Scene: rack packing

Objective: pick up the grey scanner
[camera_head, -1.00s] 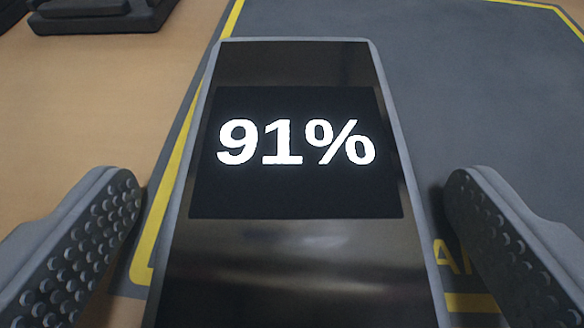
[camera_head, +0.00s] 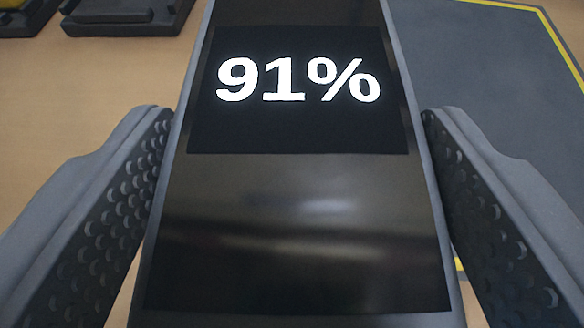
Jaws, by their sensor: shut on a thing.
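The grey scanner (camera_head: 300,190) is a flat slab with a grey rim and a dark glossy face. Its screen reads "91%" in white. It fills the middle of the view, and its far end runs past the top edge. My gripper (camera_head: 295,125) has one studded finger along each long side of the scanner. The fingers are shut on it. The undersides of the scanner and the lower finger parts are hidden.
A dark grey mat (camera_head: 490,90) with a yellow border lies at the right. Tan surface (camera_head: 90,90) shows at the left and is mostly bare. A black device or base (camera_head: 125,14) stands at the top left, with part of another dark thing (camera_head: 25,15) beside it.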

